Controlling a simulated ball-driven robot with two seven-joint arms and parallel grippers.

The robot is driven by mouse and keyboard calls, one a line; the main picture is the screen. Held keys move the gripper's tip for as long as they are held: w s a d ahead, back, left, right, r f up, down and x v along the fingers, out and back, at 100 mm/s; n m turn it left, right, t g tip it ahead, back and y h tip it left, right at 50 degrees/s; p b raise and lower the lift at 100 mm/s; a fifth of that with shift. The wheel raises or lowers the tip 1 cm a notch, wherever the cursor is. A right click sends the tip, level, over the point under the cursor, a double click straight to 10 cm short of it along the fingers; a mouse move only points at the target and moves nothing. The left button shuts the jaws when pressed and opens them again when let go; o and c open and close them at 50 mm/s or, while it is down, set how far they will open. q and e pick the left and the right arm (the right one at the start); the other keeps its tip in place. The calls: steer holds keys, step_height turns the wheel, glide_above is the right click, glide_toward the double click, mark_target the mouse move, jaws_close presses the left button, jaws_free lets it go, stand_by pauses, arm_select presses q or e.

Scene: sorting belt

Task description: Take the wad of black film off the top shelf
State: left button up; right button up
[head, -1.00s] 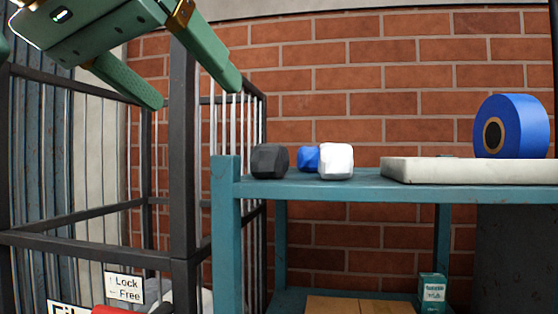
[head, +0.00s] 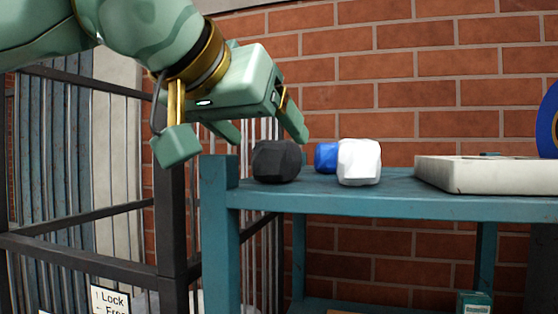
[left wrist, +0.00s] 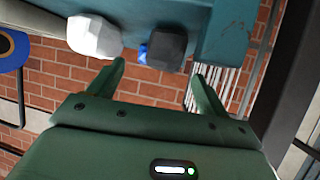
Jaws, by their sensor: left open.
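The wad of black film (head: 277,161) is a dark, faceted lump. It sits at the left end of the teal top shelf (head: 400,204), close to the corner post. My left gripper (head: 264,134) is open and empty just above and behind-left of it in the head view. In the left wrist view the black wad (left wrist: 166,47) lies just beyond the gap between the open fingertips (left wrist: 158,67). I cannot tell whether either finger touches it. My right gripper is not in view.
A blue wad (head: 326,157) and a white wad (head: 359,162) sit to the right of the black one. Farther right are a pale slab (head: 490,176) and a blue roll (head: 549,125). A dark metal cage (head: 172,215) stands at the left, beside the shelf.

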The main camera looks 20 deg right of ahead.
mark_target(265, 144)
arm_select(q)
steer(key=x, duration=0.5)
steer(key=shift+w+a+f+p, duration=0.2)
steer(key=shift+w+f+p, duration=0.05)
steer(key=shift+w+p, duration=0.15)
steer(key=shift+s+a, duration=0.15)
steer(key=shift+s, duration=0.1)
steer(key=shift+c, duration=0.9)
steer(key=c, duration=0.9)
steer(key=shift+c, duration=0.2)
